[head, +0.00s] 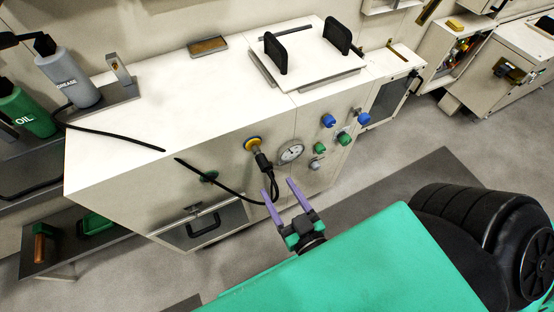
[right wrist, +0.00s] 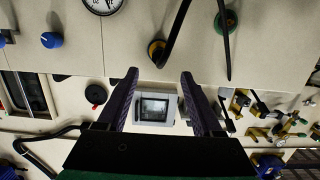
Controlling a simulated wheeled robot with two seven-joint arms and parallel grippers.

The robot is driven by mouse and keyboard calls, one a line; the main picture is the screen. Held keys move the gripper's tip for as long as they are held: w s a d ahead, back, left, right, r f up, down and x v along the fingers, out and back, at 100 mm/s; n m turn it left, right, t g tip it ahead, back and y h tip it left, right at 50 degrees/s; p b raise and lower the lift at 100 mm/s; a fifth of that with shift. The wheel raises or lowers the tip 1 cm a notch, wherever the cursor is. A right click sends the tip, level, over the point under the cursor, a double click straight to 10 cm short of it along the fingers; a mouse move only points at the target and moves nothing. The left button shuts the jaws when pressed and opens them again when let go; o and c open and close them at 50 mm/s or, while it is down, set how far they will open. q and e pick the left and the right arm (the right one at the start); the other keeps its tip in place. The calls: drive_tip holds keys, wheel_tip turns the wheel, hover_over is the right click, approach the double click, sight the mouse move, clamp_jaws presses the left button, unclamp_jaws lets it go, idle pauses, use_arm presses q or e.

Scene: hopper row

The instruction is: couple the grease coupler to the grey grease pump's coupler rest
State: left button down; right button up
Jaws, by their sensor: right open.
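The grease coupler (head: 263,162) is a dark plug with a black hose, sitting at a yellow-and-blue port (head: 252,143) on the white cabinet's front. Its hose hangs down and curves left. The grey grease pump (head: 70,78), marked GREASE, stands at the upper left. An upright metal bracket (head: 119,70) beside it looks like its coupler rest; nothing is visibly in it. My right gripper (head: 278,185) is open and empty, just below and right of the coupler, near the hose. In the right wrist view its fingers (right wrist: 160,75) are apart. My left gripper is not in view.
A green OIL pump (head: 25,112) stands left of the grey pump. The white cabinet (head: 190,95) carries a gauge (head: 291,151), blue and green knobs, a drawer handle (head: 203,224) and a lid with two black handles. The hose crosses the cabinet's top.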

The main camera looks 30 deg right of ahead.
sight(260, 159)
drive_tip(key=w, duration=0.4)
drive_tip(key=w+f, duration=0.1)
drive_tip(key=w, duration=0.2)
drive_tip(key=w+f, duration=0.1)
drive_tip(key=w, duration=0.3)
drive_tip(key=shift+w, duration=0.35)
clamp_jaws()
